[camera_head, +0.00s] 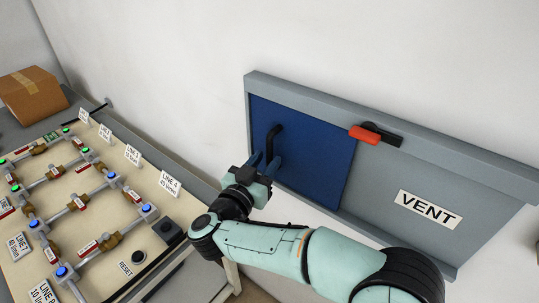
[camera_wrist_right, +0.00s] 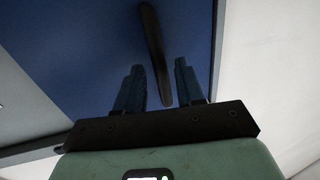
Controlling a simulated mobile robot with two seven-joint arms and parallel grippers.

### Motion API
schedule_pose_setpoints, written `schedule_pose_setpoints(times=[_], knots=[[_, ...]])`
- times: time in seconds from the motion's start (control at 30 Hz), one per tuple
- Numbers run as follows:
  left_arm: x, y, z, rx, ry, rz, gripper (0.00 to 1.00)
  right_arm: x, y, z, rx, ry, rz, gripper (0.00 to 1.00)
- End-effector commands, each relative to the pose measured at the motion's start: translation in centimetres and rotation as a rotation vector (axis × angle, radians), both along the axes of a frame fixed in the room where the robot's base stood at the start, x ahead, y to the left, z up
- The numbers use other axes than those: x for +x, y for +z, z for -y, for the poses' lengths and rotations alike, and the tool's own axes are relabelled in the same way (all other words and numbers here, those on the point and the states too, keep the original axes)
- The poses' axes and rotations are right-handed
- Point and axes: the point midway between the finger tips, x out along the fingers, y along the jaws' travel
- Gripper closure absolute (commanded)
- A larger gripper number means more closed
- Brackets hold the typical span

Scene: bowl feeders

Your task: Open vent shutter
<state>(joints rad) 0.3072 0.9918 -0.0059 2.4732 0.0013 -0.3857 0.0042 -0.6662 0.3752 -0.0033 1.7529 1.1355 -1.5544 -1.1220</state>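The vent shutter (camera_head: 318,148) is a dark blue panel in a grey frame (camera_head: 300,93) on the wall; it also fills much of the right wrist view (camera_wrist_right: 75,45). A black curved handle (camera_head: 271,142) stands at the panel's left side; in the right wrist view the handle (camera_wrist_right: 153,42) runs down between my fingers. My right gripper (camera_head: 264,161) is open at the handle's lower part. In the wrist view my right gripper (camera_wrist_right: 160,68) has one finger on each side of the handle, with visible gaps. My left gripper is out of view.
A red-and-black latch (camera_head: 364,134) sits on the frame right of the blue panel. A grey panel marked VENT (camera_head: 429,209) is farther right. At left, a bench (camera_head: 187,205) carries pipes, valves, lights and label cards. A cardboard box (camera_head: 33,95) stands behind.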

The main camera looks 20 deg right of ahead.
Motion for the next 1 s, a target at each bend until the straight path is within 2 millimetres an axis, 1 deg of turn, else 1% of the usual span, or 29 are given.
schedule_pose_setpoints(times=[0.03, 0.1, 0.2, 0.53, 0.57, 0.6, 0.67, 0.7, 0.87, 1.0], knots=[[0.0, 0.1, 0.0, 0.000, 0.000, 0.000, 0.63, 0.6, 0.0, 0.6, -0.001, -0.003, 0.000, 0.63], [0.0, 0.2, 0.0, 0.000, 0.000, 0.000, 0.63, 1.2, 0.0, 1.1, 0.000, -0.002, 0.000, 0.63], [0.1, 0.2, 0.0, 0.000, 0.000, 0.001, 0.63, 1.8, 0.0, 1.6, -0.001, -0.001, -0.001, 0.63], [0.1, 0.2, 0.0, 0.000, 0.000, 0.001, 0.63, 2.1, 0.0, 1.8, -0.001, 0.000, -0.001, 0.63], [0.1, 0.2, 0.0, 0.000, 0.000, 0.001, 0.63, 2.1, 0.0, 1.8, -0.001, 0.000, -0.001, 0.66], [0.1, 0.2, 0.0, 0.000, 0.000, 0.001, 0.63, 2.1, 0.0, 1.8, -0.001, 0.000, -0.001, 0.79], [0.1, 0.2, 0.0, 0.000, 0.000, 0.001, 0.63, 2.1, 0.0, 1.8, -0.001, 0.000, -0.001, 0.98], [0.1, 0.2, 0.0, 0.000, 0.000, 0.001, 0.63, 2.1, 0.0, 1.8, -0.001, 0.000, -0.001, 1.00], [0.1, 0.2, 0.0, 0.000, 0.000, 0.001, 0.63, 2.1, 0.0, 1.8, -0.001, 0.000, -0.001, 1.00], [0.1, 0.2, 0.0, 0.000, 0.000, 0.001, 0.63, 2.0, 0.0, 2.4, -0.002, -0.001, -0.001, 1.00]])
